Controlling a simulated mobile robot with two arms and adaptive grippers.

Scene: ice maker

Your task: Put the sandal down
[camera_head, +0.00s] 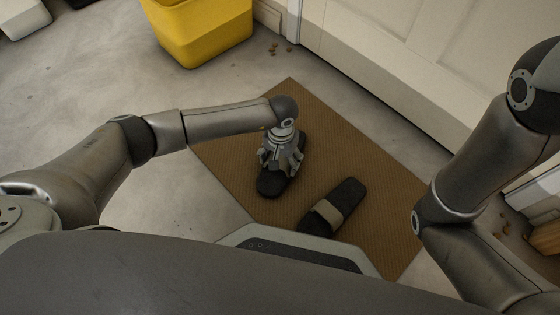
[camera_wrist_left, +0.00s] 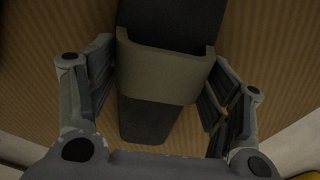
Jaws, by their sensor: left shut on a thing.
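The held sandal (camera_head: 270,187) is black with a grey-beige strap. It is over the brown mat, and I cannot tell whether its sole touches the mat. My left gripper (camera_head: 281,160) points down on it and covers its middle. In the left wrist view the sandal's strap (camera_wrist_left: 163,72) lies between the two fingers of the left gripper, which is shut on the sandal. A second sandal (camera_head: 334,207), black with a beige strap, lies on the mat to the right, apart from the first. My right arm is at the right; its gripper is out of view.
The brown ribbed mat (camera_head: 235,160) lies in front of a pale door (camera_head: 420,50). A yellow bin (camera_head: 205,35) stands at the back left. Small brown bits (camera_head: 274,48) are scattered on the grey floor. Bare mat shows around both sandals.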

